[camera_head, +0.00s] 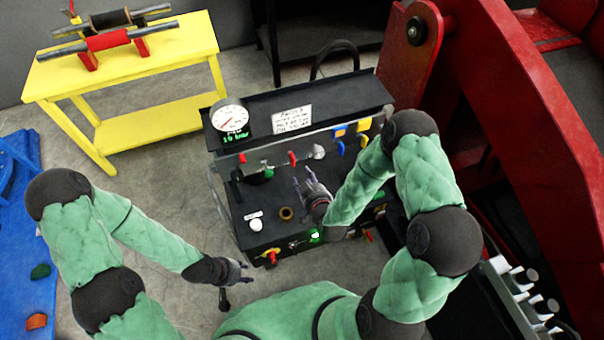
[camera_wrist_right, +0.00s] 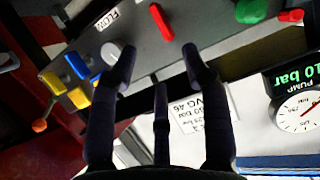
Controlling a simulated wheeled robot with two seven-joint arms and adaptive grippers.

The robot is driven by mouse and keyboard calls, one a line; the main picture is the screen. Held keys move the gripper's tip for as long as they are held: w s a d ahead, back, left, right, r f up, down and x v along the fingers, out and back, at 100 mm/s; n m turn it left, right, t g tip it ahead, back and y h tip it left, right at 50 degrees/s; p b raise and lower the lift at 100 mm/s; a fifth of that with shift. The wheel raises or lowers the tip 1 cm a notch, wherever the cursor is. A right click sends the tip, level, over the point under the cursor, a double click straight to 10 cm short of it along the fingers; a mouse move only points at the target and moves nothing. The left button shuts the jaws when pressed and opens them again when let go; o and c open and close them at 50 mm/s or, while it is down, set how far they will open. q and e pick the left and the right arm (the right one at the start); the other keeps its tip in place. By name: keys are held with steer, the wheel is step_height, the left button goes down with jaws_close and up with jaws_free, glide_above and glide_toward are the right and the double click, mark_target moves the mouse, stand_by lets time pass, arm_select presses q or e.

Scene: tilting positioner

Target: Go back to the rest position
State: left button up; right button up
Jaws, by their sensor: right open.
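My right gripper (camera_head: 305,178) is over the black control panel (camera_head: 236,208), with its fingers pointing toward the panel's back row of levers. In the right wrist view my right gripper (camera_wrist_right: 157,65) has its fingers spread apart with nothing between them. A red lever (camera_wrist_right: 161,20) stands beyond the fingertips, apart from them. My left gripper (camera_head: 236,280) hangs low in front of the panel's left front corner, over the floor. Its fingers are small and dark, so its opening is unclear. I see nothing held in it.
A pressure gauge (camera_head: 231,118) stands on the panel's back shelf. A yellow table (camera_head: 150,55) with rollers is at back left. A blue board (camera_head: 20,250) is at far left. A large red machine (camera_head: 520,110) rises close to my right arm. Grey floor lies open between table and panel.

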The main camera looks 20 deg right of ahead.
steer(key=shift+s, duration=0.15)
stand_by(0.5)
steer(key=s+a+f+m+g+y, duration=0.1)
steer(key=s+a+f+g, duration=0.1)
steer(key=s+f+g, duration=0.2)
steer(key=s+a+f+m+g+y, duration=0.1)
steer(key=s+a+f+g, duration=0.2)
steer(key=s, duration=0.6)
steer(key=s+a+f+m+g+y, duration=0.1)
steer(key=s+a+f+g, duration=0.2)
steer(key=s+f+g, duration=0.2)
steer(key=shift+s+g+y, duration=0.3)
steer(key=shift+s+g, duration=0.3)
steer(key=shift+s, duration=0.55)
steer(key=shift+d, duration=0.1)
